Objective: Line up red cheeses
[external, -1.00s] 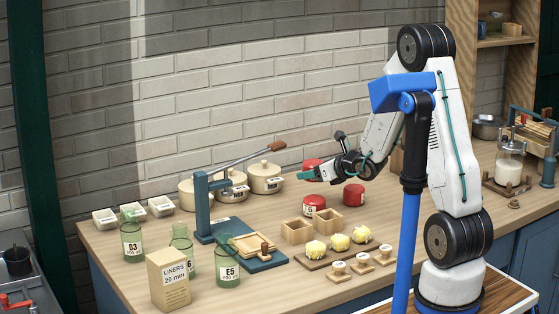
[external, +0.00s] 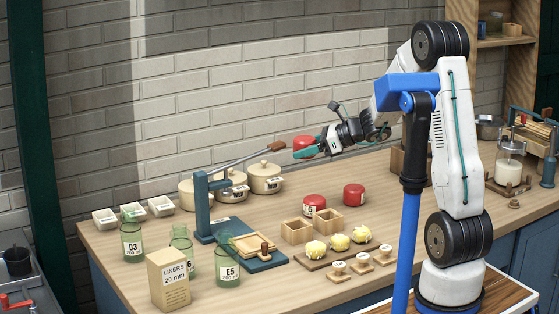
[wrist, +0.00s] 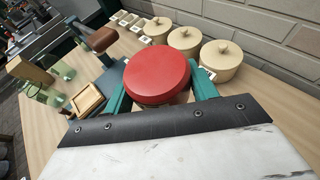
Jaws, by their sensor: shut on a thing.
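My gripper (external: 306,152) is shut on a red cheese (external: 304,143) and holds it in the air above the bench, near the brick wall. In the wrist view the held red cheese (wrist: 157,75) sits between the teal fingers, its round top facing the camera. Two other red cheeses stand on the bench below: one with a white label (external: 314,205) behind the wooden boxes, and one (external: 354,195) to its right. Those two stand apart from each other.
A blue lever press (external: 203,205) with a wooden-tipped handle stands left of my gripper, near cream lidded pots (external: 265,177). Open wooden boxes (external: 297,231) and a board with yellow lumps (external: 317,248) are in front. Bench between the pots and labelled cheese is clear.

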